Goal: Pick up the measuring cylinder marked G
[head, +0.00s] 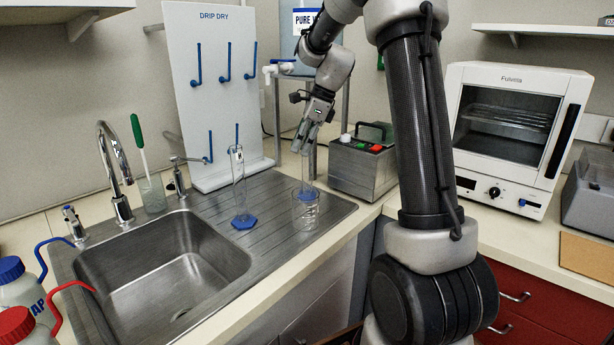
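A tall clear measuring cylinder (239,185) with a blue base stands upright on the ribbed drainboard. It has a small dark mark near its top, too small to read surely. A second clear cylinder (307,170) with a blue foot stands further right, partly behind a glass beaker (306,212). No letter can be read on it. My gripper (304,145) points down at the upper part of this second cylinder, its fingers overlapping it in the view. I cannot tell whether the fingers are around it, touching it, or in front of it.
The sink (165,268) with its tap (117,170) lies left. The DRIP DRY pegboard (212,90) stands behind the drainboard (270,200). A grey box with coloured buttons (362,165) is close right of my gripper. A white oven (515,130) is further right.

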